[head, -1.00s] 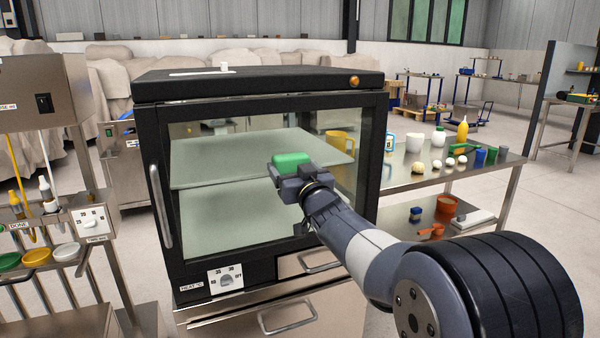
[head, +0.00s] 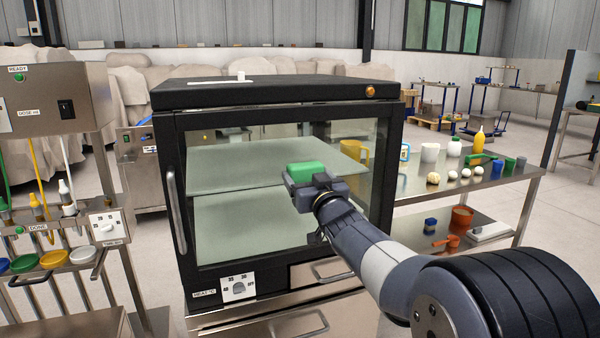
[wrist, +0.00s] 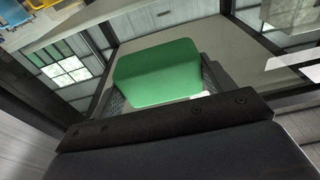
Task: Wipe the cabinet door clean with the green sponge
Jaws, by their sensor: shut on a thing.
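The green sponge (head: 306,169) is held in my gripper (head: 312,185), in front of the glass door of the black cabinet. My gripper is shut on the sponge. The sponge also shows in the wrist view (wrist: 158,72), between the two dark fingers. The cabinet door (head: 186,200) is shut, with a black frame, a glass pane and a vertical metal handle (head: 177,212) on its left. Pale shelves show through the glass. I cannot tell whether the sponge touches the glass. I make out no clear dirt on the door.
A steel table (head: 470,187) with a yellow bottle (head: 478,140), cups and pale balls stands to the right. A dosing machine (head: 60,98) with small coloured bowls stands at the left. A drawer handle (head: 333,272) sticks out below the cabinet. A heat dial (head: 239,289) sits under the door.

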